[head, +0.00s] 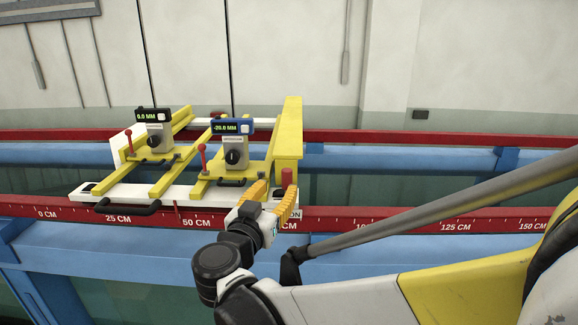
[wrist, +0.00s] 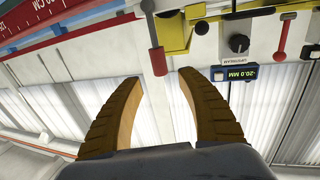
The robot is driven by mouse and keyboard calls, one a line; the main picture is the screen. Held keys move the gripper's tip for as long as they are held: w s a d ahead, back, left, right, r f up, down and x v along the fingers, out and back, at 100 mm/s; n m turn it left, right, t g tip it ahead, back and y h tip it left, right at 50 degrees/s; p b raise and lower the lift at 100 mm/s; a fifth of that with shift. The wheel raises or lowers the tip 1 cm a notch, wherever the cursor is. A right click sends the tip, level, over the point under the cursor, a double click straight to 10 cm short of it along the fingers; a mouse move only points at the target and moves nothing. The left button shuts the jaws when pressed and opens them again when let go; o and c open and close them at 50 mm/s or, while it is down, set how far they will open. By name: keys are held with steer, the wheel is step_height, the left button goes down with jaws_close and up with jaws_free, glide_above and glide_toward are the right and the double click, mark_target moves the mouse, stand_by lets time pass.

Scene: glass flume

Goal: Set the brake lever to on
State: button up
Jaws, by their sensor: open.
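The brake lever (head: 288,177) has a red grip and stands at the right end of the carriage, by the yellow upright. Its lower part is hidden behind my gripper in the head view. In the wrist view, which is turned over, the red lever grip (wrist: 157,60) lies just beyond the gap between my fingertips. My gripper (head: 275,193) is open, with yellow-brown fingers, in front of the lever; it also shows in the wrist view (wrist: 160,86). Nothing is between its fingers. An "ON" label (head: 295,214) shows beside the gripper on the carriage's front.
The carriage (head: 215,195) carries two gauges, reading 0.0 MM (head: 153,115) and -20.0 MM (head: 232,126), with thin red-knobbed levers (head: 203,149) nearby. A yellow upright (head: 290,130) rises behind the brake lever. The red scale rail (head: 400,220) runs along the flume's front.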

mark_target(285, 177)
steer(key=p+x, duration=0.1)
steer(key=x, duration=0.7)
jaws_close()
